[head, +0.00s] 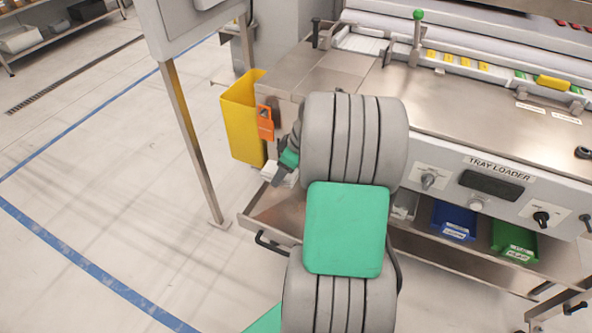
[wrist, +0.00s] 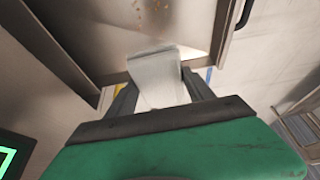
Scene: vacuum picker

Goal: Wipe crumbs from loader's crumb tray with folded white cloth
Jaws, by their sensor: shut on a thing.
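My gripper (wrist: 158,92) is shut on the folded white cloth (wrist: 155,72), which sticks out past the fingertips. In the head view my gripper (head: 279,179) is mostly behind my arm, with a bit of the white cloth (head: 268,171) beside it. The crumb tray (head: 268,214) is a shallow steel tray pulled out below the loader's left end, with a black handle. In the wrist view the tray (wrist: 195,22) lies beyond the cloth, with brown crumbs (wrist: 140,8) at the top edge. I cannot tell whether the cloth touches the tray.
The tray loader (head: 470,160) fills the right side. A yellow bin (head: 243,118) hangs at its left end, near an orange tag (head: 265,123). Blue (head: 453,221) and green (head: 515,240) bins sit under the panel.

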